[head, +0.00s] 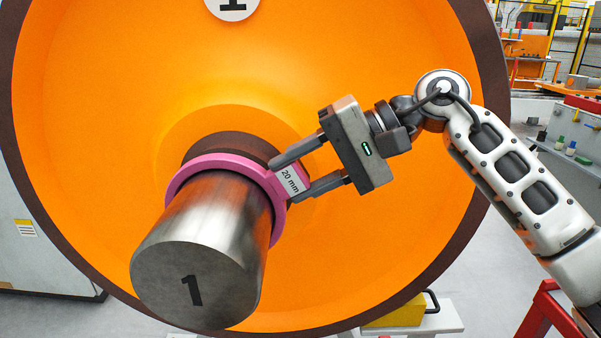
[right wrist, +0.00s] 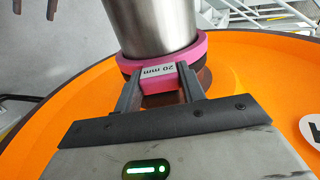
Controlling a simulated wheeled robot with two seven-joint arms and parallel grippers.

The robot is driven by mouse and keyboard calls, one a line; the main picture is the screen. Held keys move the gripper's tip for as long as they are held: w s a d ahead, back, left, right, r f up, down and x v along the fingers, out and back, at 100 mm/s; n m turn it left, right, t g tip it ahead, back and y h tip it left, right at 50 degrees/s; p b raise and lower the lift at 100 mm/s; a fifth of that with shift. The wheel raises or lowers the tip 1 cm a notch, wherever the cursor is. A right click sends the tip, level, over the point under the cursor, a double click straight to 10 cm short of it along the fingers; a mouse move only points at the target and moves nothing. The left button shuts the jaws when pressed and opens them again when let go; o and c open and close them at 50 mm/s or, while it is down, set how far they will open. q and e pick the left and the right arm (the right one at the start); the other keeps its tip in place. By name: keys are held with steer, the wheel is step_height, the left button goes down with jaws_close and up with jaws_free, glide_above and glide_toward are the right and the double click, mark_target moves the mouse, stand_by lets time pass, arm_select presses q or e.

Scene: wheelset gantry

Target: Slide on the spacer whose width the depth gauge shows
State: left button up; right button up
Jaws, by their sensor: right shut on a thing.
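A pink ring spacer (head: 182,176) with a tab labelled "20 mm" is around the steel axle journal (head: 200,240), whose end face is marked "1". The ring sits toward the inner end of the journal, near a dark collar (head: 232,146) at the orange wheel (head: 340,60). My right gripper (head: 282,178) is shut on the spacer's tab. In the right wrist view the fingers (right wrist: 160,90) hold the pink tab (right wrist: 160,76), with the ring against the journal (right wrist: 158,28). Whether the ring touches the collar is hard to tell. My left gripper and the depth gauge do not show in the head view.
The wheel's dark rim (head: 497,70) curves around the work area. A yellow block (head: 395,314) with a black handle is below the wheel. A red frame (head: 543,312) stands at lower right. A bench with small coloured items (head: 571,148) is at far right.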

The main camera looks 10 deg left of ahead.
steer(key=shift+w, duration=0.1)
steer(key=o, duration=1.2)
steer(key=shift+d, duration=0.1)
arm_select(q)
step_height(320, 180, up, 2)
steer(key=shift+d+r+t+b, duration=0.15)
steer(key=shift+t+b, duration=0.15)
arm_select(e)
steer(key=v, duration=1.5)
steer(key=shift+d+r, duration=0.25)
steer(key=shift+d, duration=0.1)
